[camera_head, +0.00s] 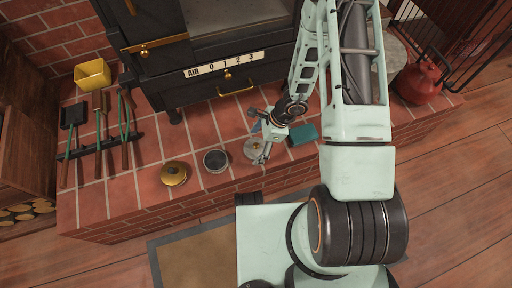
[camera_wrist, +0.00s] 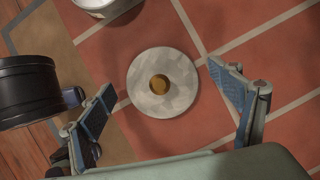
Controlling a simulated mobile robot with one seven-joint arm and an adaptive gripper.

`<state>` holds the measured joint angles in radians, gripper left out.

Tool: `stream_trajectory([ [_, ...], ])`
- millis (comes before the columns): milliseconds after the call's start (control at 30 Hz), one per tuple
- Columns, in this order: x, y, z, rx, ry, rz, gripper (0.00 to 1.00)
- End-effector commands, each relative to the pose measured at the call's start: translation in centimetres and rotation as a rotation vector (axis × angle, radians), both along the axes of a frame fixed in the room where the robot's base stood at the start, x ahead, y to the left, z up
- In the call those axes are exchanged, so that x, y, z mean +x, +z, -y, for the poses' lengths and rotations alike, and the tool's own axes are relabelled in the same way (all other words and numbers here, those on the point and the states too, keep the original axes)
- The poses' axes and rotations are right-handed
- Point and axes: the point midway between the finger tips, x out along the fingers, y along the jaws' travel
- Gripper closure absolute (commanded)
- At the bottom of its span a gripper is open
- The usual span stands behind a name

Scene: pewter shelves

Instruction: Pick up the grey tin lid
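The grey tin lid (camera_wrist: 174,101) is a round, mottled disc with a brass knob (camera_wrist: 159,84) at its centre. It lies flat on the red tiles in the wrist view, between and beyond my fingertips. In the head view the lid (camera_head: 252,149) lies on the tiled hearth, partly covered by my gripper (camera_head: 262,143). In the wrist view my gripper (camera_wrist: 164,103) is open, one finger to each side of the lid, with nothing held. I cannot tell the exact height of the fingers above the tiles.
A grey open tin (camera_head: 216,160) stands left of the lid, and a brass lid (camera_head: 174,173) farther left. A teal block (camera_head: 303,134) lies close on the right. The black stove (camera_head: 210,97) stands behind. A red can (camera_head: 420,80) stands at the far right.

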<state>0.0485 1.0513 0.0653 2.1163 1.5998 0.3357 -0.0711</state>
Motion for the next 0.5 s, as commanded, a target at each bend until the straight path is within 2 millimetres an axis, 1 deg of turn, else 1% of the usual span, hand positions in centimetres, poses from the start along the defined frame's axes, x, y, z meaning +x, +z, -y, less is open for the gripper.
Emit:
stream_trajectory([
  [33, 0.0, 0.02, 0.01, 0.0, 0.0, 0.0, 0.2],
  [67, -0.01, 0.02, 0.01, 0.0, 0.0, 0.0, 0.24],
  [367, -0.01, 0.02, 0.02, 0.0, -0.001, 0.0, 0.57],
  [400, -0.01, 0.04, 0.02, 0.0, -0.001, 0.0, 0.58],
  [500, -0.01, 0.04, 0.02, 0.0, -0.001, 0.0, 0.58],
])
